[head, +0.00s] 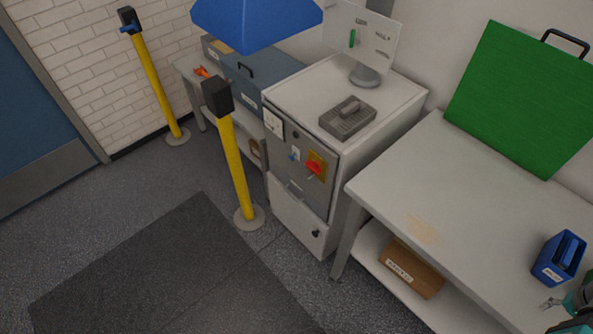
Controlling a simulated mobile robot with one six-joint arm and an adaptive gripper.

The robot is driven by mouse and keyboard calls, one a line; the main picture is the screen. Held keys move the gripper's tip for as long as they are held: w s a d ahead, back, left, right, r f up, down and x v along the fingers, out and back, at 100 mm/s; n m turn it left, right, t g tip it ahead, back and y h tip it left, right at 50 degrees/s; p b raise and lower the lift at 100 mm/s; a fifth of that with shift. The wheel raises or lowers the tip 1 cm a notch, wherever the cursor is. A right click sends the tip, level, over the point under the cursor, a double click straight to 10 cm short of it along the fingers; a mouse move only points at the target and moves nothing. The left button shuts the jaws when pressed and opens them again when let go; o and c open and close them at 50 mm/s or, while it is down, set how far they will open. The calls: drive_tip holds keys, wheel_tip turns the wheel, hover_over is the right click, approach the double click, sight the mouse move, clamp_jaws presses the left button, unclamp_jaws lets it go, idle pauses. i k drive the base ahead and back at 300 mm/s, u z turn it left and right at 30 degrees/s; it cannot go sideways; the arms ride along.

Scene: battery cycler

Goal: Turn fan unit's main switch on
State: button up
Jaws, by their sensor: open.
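A white cabinet (333,205) with a grey front panel stands at the middle of the head view. I take it as the fan unit, but its labels are too small to read. A red rotary switch (314,168) sits on a yellow plate (322,158) on the panel. The switch handle looks slanted; I cannot tell its setting. A small blue-and-white control (295,154) is left of it. My gripper (547,304) is at the lower right edge, open and empty, partly cut off by the frame. It is far from the switch, by the right bench's front.
The right bench (400,185) holds a blue container (559,257) near my gripper and a green case (522,98). A cardboard box (411,268) lies on its lower shelf. A yellow post (235,170) stands left of the cabinet. The floor with a dark mat (170,275) is clear.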

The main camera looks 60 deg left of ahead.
sight(314, 166)
drive_tip(key=u, duration=2.25)
drive_tip(key=k, duration=0.5)
drive_tip(key=z, duration=0.1)
drive_tip(key=i, duration=0.4)
drive_tip(key=u, duration=0.05)
